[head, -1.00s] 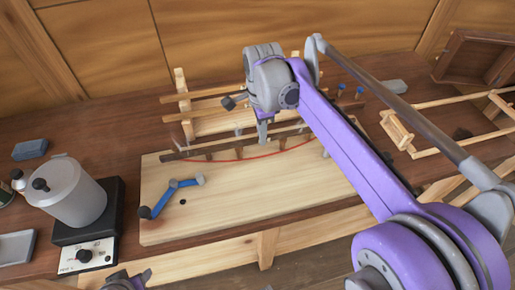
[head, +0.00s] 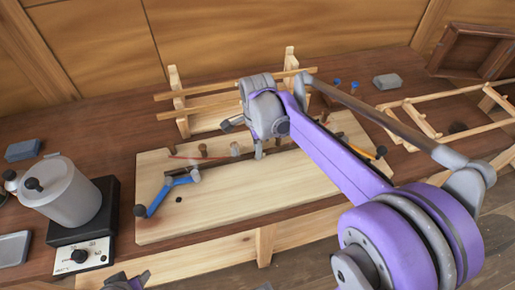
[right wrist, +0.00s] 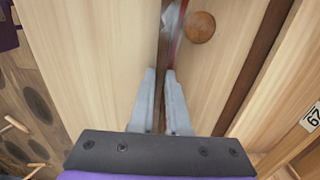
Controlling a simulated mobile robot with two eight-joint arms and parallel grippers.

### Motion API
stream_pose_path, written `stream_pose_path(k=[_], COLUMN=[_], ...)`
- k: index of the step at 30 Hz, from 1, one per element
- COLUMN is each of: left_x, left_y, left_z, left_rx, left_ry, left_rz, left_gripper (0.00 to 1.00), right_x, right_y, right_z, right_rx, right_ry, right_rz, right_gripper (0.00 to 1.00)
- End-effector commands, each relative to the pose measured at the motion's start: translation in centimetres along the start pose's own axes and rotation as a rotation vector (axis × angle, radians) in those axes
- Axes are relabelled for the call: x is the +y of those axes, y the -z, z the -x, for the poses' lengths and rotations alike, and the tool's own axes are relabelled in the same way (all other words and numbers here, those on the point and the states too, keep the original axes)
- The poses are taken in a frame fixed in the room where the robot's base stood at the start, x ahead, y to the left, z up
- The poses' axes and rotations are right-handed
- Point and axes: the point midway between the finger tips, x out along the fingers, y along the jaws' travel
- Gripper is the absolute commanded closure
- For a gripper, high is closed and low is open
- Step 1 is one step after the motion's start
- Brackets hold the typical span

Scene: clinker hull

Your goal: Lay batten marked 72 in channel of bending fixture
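The bending fixture (head: 230,210) is a pale board with several wooden pegs (head: 202,150), a red line, a blue lever (head: 165,193) at the left and an orange lever (head: 362,146) at the right. My right gripper (head: 259,153) is low over its middle. In the right wrist view its fingers (right wrist: 160,80) flank a thin dark brown batten (right wrist: 163,55), with almost no gap. In the head view the batten (head: 218,162) runs along the row of pegs, low at the board; whether it is seated is unclear. No 72 mark is readable. My left gripper (head: 128,281) barely shows at the bottom edge.
A rack (head: 180,115) with pale battens stands behind the board; a 67 label (right wrist: 312,117) shows in the right wrist view. A grey pot (head: 62,192) on a dial heater (head: 82,255) stands left. A wooden frame (head: 415,120) and open box (head: 470,50) lie right.

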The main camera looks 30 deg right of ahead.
Motion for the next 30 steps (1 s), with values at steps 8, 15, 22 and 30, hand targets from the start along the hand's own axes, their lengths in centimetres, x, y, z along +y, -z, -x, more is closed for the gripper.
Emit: stream_pose_path(k=[8, 15, 22, 30], left_x=[0.0, 0.0, 0.0, 0.0], left_y=[0.0, 0.1, 0.4, 0.7], left_z=[0.0, 0.2, 0.5, 1.0], left_rx=[0.000, 0.001, 0.003, 0.005], left_ry=[0.000, 0.000, 0.000, 0.000], left_rz=[0.000, 0.000, 0.000, 0.000], left_gripper=[0.50, 0.50, 0.50, 0.50], right_x=[0.0, 0.0, 0.0, 0.0], right_y=[0.0, 0.0, 0.0, 0.0], right_z=[0.0, 0.4, 3.8, 9.6], right_rx=[0.000, 0.000, 0.000, 0.000], right_ry=[0.000, 0.000, 0.001, 0.001], right_rz=[0.000, 0.000, 0.000, -0.001], right_gripper=[0.56, 0.56, 0.56, 0.56])
